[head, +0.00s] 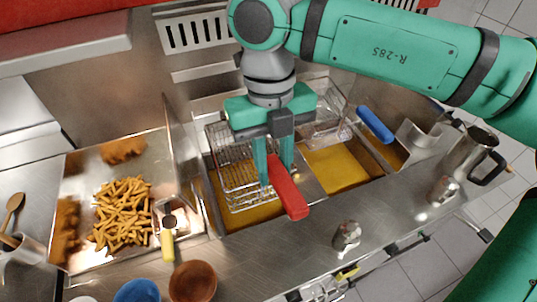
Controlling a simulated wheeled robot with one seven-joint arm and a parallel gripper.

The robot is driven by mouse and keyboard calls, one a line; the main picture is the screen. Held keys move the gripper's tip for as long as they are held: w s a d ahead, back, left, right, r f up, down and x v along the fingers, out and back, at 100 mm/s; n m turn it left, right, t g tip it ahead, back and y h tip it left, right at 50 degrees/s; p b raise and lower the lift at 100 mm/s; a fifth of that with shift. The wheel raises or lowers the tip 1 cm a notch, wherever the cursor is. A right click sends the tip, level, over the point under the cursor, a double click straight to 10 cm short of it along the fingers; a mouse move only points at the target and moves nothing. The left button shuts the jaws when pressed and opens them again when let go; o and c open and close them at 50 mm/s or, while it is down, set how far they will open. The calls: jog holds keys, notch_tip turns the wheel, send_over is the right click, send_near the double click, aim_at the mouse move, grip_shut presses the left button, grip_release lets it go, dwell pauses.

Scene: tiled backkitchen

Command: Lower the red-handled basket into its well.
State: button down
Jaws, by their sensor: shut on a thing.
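The red-handled basket (232,174) is a wire basket hanging over the left well (222,222), which holds yellow oil. Its red handle (287,188) points toward the front of the counter. My gripper (277,182) points down with its fingers on either side of the handle, shut on it. The basket looks roughly level. I cannot tell how far its bottom is above the oil or whether it touches it. The fingers hide part of the basket's front end.
A second basket (325,122) with a blue handle (375,124) is behind the right well (340,167). A tray of fries (122,212) is at left. A scoop with a yellow handle (167,243), bowls (192,283), shakers (346,236) and a metal jug (470,155) stand around the wells.

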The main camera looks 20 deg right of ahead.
jog(key=shift+f, duration=10.95)
jog(key=shift+s+f, duration=0.1)
jog(key=shift+f, duration=0.7)
jog(key=c, duration=1.4)
grip_release()
jog(key=shift+o, duration=0.2)
jog(key=shift+r, duration=0.1)
